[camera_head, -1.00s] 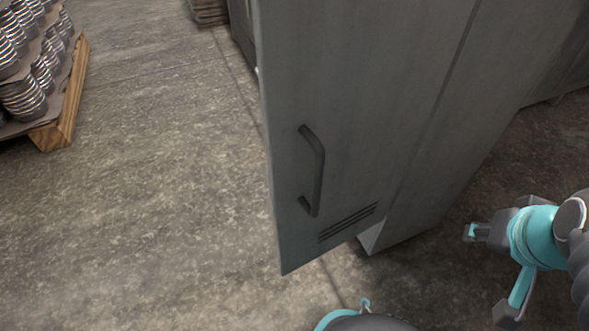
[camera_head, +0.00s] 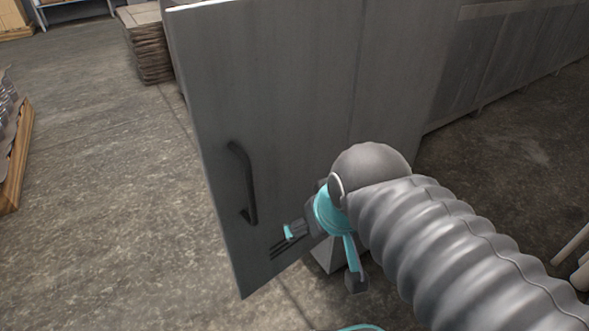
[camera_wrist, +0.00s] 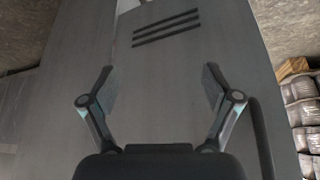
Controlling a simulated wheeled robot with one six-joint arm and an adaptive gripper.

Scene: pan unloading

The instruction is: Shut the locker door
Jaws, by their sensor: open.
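The grey locker door (camera_head: 290,110) stands ajar, its free left edge swung out from the locker body (camera_head: 400,90). A dark bar handle (camera_head: 246,183) is near its left edge, with vent slots low on the door. My gripper (camera_head: 290,232) is in front of the lower door, right of the handle, near the vent slots. In the wrist view my gripper (camera_wrist: 153,92) has its two fingers spread wide with nothing between them, facing the door panel (camera_wrist: 160,75). The vent slots (camera_wrist: 166,28) show beyond the fingers. Whether the fingertips touch the door I cannot tell.
Clear concrete floor (camera_head: 120,200) lies left of the door. A loaded pallet (camera_head: 12,150) is at the left edge. A stack of flat sheets (camera_head: 148,45) stands behind the door. A row of grey cabinets (camera_head: 510,60) runs back right.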

